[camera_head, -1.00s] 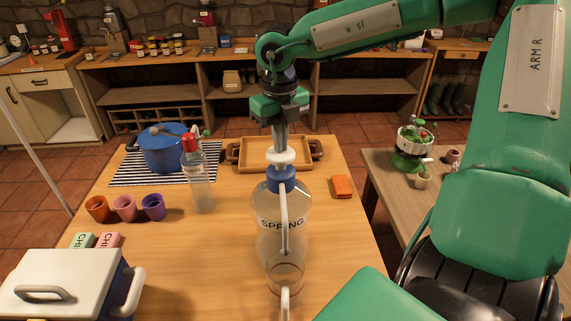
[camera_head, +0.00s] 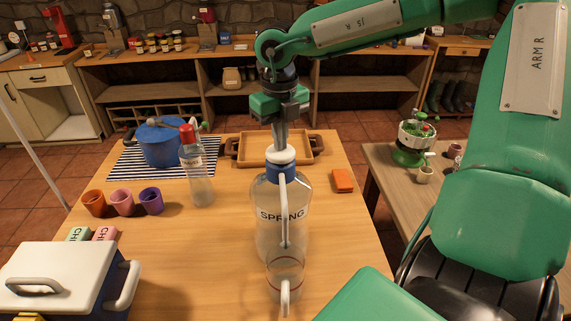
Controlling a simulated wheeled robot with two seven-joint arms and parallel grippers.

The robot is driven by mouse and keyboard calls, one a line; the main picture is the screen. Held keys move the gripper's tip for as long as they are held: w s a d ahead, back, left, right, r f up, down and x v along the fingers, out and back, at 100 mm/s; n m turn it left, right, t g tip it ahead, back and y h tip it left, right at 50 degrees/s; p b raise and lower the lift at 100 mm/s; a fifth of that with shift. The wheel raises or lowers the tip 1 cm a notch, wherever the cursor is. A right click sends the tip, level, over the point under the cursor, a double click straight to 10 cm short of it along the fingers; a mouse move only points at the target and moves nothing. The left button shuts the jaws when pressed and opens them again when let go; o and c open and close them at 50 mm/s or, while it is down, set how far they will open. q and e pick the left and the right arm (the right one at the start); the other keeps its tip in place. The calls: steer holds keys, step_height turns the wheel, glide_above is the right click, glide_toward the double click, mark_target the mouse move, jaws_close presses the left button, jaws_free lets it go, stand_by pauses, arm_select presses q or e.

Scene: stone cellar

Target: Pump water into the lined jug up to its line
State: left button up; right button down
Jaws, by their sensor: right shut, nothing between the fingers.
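A large clear bottle (camera_head: 269,232) labelled SPRING stands upright on the table. It has a blue collar (camera_head: 280,174), a white pump head (camera_head: 280,156) and a long pale spout (camera_head: 284,212) bending down towards me. The clear jug (camera_head: 285,272) stands just in front of the bottle, below the spout, its pale handle facing me. A thin reddish line runs around it; I cannot tell any water level inside. My right gripper (camera_head: 281,146) is shut and empty, pointing down with its fingertips at the top of the pump head. My left gripper is not in view.
A clear red-capped bottle (camera_head: 197,174), a blue pot (camera_head: 160,146) and three cups (camera_head: 122,202) stand left. A wooden tray (camera_head: 246,153) lies behind, an orange block (camera_head: 342,181) right. A cool box (camera_head: 62,275) fills the front left. Table right of the jug is clear.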

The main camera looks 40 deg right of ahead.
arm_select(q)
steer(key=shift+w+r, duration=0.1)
arm_select(e)
steer(key=shift+r+p, duration=0.7)
steer(key=shift+r, duration=1.35)
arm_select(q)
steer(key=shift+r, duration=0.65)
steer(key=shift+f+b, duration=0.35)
